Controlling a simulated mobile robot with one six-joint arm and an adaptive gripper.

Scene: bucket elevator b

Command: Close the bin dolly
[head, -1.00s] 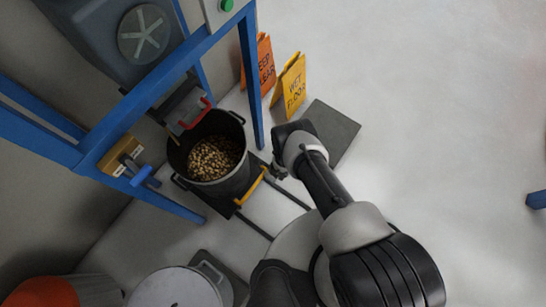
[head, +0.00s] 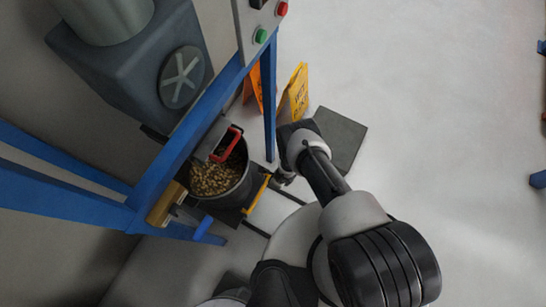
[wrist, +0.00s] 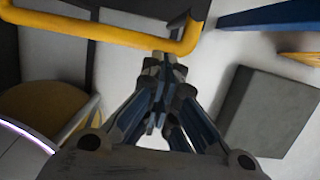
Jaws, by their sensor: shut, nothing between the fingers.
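The bin dolly is a low dark platform with a yellow handle (head: 258,194), on floor rails by the blue frame. On it stands a dark round bin (head: 235,194) of brown pellets, partly under the machine and partly hidden by it. The yellow handle also crosses the top of the wrist view (wrist: 110,35). My gripper (head: 284,181) is shut and empty, just outside the handle. In the wrist view its fingertips (wrist: 164,62) are close against the bar near its bend; I cannot tell whether they touch.
The blue frame (head: 270,110) stands beside the bin, with a red-handled part (head: 229,146) above the bin. A grey drum sits at the bottom edge.

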